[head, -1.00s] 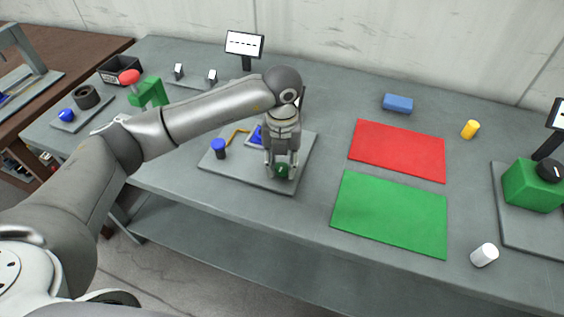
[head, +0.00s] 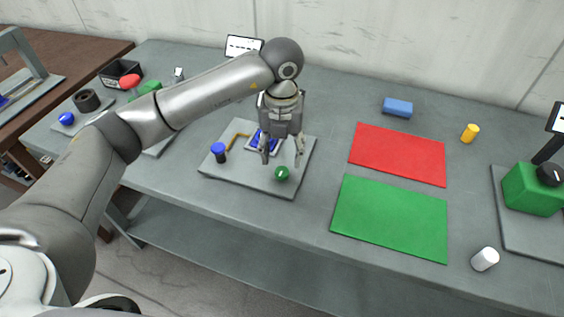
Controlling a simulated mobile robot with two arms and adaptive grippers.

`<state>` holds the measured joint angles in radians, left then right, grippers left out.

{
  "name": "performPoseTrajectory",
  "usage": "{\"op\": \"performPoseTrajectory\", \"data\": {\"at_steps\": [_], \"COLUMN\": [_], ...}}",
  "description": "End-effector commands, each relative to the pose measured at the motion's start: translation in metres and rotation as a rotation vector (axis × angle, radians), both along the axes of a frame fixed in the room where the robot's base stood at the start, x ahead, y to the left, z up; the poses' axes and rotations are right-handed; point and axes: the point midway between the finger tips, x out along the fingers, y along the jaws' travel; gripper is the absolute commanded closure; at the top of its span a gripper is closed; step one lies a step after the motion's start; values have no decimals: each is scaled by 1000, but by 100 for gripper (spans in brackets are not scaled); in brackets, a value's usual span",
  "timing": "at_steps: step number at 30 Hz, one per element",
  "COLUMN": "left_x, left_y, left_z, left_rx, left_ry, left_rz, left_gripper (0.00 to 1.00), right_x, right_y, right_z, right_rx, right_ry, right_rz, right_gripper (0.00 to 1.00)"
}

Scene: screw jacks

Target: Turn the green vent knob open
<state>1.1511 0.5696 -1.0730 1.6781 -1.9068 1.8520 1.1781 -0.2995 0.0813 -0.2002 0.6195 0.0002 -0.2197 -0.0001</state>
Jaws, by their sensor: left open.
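The green vent knob (head: 282,173) sits on the grey base plate (head: 240,181) in the middle of the table, with a small light mark on its top. My left gripper (head: 283,160) is above and slightly behind the knob, pointing down. Its two fingers are spread apart with nothing between them, and they look clear of the knob. My right gripper does not show.
A red mat (head: 398,154) and a green mat (head: 390,218) lie to the right.

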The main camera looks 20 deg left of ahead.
Motion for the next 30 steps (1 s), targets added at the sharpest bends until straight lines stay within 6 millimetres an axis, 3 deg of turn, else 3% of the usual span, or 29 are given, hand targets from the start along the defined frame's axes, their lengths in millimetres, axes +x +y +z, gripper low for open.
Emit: {"op": "performPoseTrajectory", "data": {"at_steps": [4, 10, 30], "left_x": [1, 0, 0], "left_y": [-1, -1, 0], "left_z": [32, 57, 63], "left_rx": [0, -1, 0], "left_ry": [-3, -1, 1], "left_rz": [-2, 0, -1], "left_gripper": [47, 47, 47], "right_x": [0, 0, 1], "right_y": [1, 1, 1], "right_z": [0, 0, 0], "right_rx": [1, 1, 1], "right_ry": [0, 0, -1], "right_rz": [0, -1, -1], "right_gripper": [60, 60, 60]}}
